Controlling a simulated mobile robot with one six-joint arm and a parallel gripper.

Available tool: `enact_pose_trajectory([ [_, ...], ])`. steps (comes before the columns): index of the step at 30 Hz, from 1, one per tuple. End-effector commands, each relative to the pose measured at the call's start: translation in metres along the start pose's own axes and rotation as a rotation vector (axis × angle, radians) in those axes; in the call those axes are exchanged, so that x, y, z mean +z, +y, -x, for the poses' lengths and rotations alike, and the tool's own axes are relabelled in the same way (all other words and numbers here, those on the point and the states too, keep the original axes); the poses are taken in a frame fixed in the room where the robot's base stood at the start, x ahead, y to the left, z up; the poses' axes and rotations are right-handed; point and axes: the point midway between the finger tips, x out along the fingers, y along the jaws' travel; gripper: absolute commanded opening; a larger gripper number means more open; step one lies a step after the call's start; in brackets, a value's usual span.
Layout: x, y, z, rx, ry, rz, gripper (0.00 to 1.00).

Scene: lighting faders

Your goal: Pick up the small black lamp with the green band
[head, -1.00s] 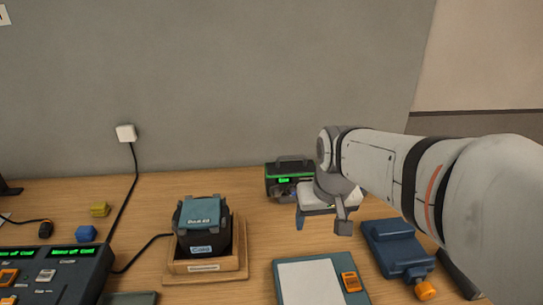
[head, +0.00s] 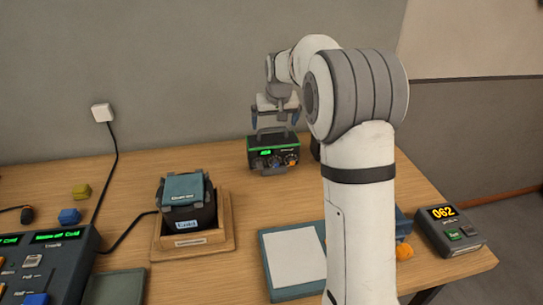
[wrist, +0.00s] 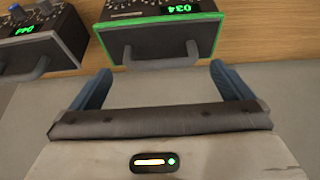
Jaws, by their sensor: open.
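The small black lamp with the green band (head: 273,155) stands upright at the back of the table. It has a carry handle on top, a lit green display and knobs on its front. In the wrist view the lamp (wrist: 158,30) shows its green edging, with its handle between my fingertips in the picture. My gripper (head: 275,116) is open and empty, pointing down just above the handle; in the wrist view its blue fingers (wrist: 160,75) are spread to either side. I cannot tell whether the fingertips reach down beside the handle.
A similar dark box without green edging (wrist: 40,45) stands beside the lamp, mostly hidden by my arm in the head view. A wooden tray (head: 222,245) holds a dark teal-lidded device.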

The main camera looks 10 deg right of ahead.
Motion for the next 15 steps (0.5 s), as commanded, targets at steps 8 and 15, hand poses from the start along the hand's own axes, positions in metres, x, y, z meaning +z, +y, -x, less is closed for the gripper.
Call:
enact_pose_trajectory([
  [8, -0.003, 0.0, -0.038, 0.0, -0.002, -0.001, 1.0],
  [15, -0.003, 0.0, -0.056, 0.001, 0.0, -0.001, 1.0],
])
